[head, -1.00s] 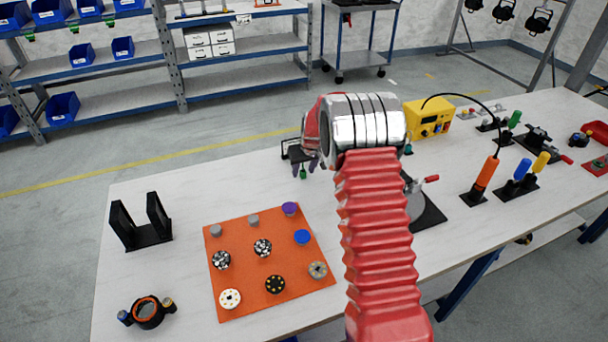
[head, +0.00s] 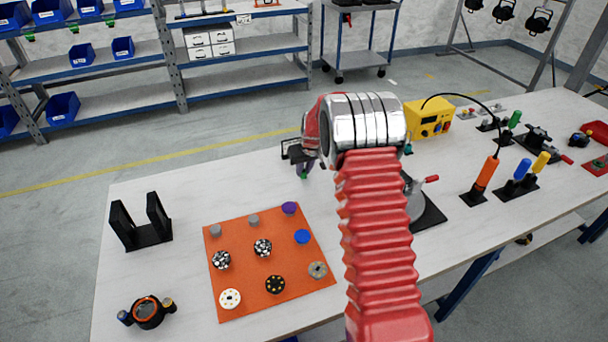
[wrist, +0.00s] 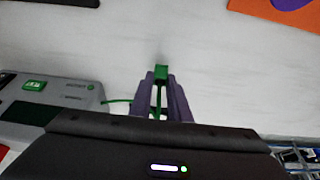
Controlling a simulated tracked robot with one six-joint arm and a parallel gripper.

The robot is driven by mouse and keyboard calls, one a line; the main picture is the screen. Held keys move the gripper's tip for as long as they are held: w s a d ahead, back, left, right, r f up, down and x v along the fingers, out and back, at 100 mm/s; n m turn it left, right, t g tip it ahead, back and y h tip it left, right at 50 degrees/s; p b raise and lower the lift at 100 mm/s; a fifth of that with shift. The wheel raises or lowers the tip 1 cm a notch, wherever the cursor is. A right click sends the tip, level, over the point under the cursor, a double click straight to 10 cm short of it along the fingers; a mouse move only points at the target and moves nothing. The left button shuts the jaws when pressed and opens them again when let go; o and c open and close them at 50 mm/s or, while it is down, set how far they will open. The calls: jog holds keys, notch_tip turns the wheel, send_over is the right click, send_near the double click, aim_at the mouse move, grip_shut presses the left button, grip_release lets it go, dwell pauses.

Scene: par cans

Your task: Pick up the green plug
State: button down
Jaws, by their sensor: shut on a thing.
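The green plug (wrist: 161,73) shows in the wrist view between the tips of my gripper (wrist: 161,84). The purple-grey fingers are closed on its sides, and its green top stands out past the tips. A thin green cable (wrist: 117,101) shows at the left of the fingers. In the head view my gripper (head: 304,172) is low over the far edge of the white table, partly hidden behind my arm. A small bit of green shows at its tips there. I cannot tell whether the plug touches the table.
A grey device with a green button (wrist: 50,100) lies left of the fingers in the wrist view. An orange mat (head: 240,305) with several round parts is nearer. A black stand (head: 142,235) is at left, a yellow box (head: 421,124) at right.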

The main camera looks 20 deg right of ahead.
aim_at(304, 172)
jog(key=shift+r, duration=0.1)
notch_tip(304, 172, up, 10)
dwell(0.7)
dwell(0.4)
